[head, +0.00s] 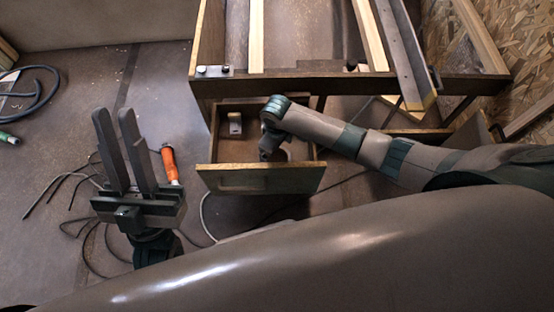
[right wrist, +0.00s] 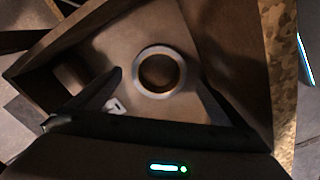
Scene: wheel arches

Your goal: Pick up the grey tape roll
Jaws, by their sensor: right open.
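The grey tape roll (right wrist: 179,72) lies flat on the floor of an open drawer (right wrist: 210,25), its dark round hole facing up. In the right wrist view my right gripper (right wrist: 159,77) is open, with one finger to each side of the roll in the picture. I cannot tell whether the fingers touch it. In the head view my right gripper (head: 268,152) reaches down into the drawer (head: 260,181), and my arm hides much of the inside. My left gripper (head: 113,112) is open and empty, left of the drawer.
The drawer's walls stand close around my right gripper. A small pale object (head: 235,123) is at the drawer's back left. A bench frame with wooden slats (head: 368,35) stands above and behind. An orange-handled tool (head: 169,164) and loose cables (head: 75,185) lie near my left gripper.

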